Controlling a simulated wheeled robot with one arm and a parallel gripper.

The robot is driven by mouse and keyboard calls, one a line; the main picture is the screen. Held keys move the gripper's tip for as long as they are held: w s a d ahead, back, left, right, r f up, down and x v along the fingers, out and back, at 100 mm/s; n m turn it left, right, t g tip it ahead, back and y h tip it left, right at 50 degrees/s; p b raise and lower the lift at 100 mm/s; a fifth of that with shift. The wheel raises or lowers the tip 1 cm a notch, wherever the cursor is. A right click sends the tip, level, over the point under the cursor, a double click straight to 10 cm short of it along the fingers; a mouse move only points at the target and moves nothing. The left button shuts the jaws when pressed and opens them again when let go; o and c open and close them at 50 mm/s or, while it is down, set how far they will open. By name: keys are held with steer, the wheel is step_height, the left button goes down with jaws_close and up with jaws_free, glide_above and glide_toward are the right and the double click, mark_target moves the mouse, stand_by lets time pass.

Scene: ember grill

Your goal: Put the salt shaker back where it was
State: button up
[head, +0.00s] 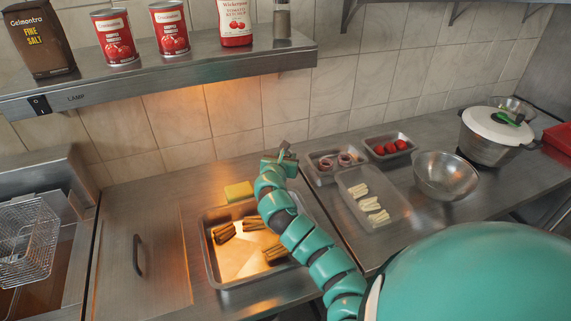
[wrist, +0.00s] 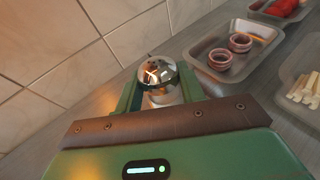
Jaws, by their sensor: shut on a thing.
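The salt shaker, with a shiny domed metal top, sits between my green fingers in the wrist view (wrist: 158,72). My gripper (wrist: 160,88) is shut on it. In the head view, my gripper (head: 280,160) is at the back of the counter near the tiled wall, left of the tray of onion rings and below the shelf's right end. The shaker is mostly hidden there. I cannot tell whether its base touches the counter.
The shelf (head: 190,76) above holds a salt bag (head: 38,40), two tomato cans, a ketchup bottle (head: 235,22) and a grinder (head: 281,20). A tray of onion rings (head: 322,180) stands just right of my gripper. A yellow block (head: 238,191) and a large tray (head: 212,270) lie left.

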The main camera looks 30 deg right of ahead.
steer(key=shift+w+d+f, duration=0.15)
steer(key=shift+f, duration=0.1)
steer(key=shift+f+p, duration=0.3)
steer(key=shift+f, duration=1.35)
steer(key=shift+f, duration=0.15)
steer(key=o, duration=1.2)
steer(key=shift+s+a+r, duration=0.3)
steer(key=shift+s+r, duration=0.05)
steer(key=shift+b+v, duration=1.3)
steer(key=shift+v, duration=4.15)
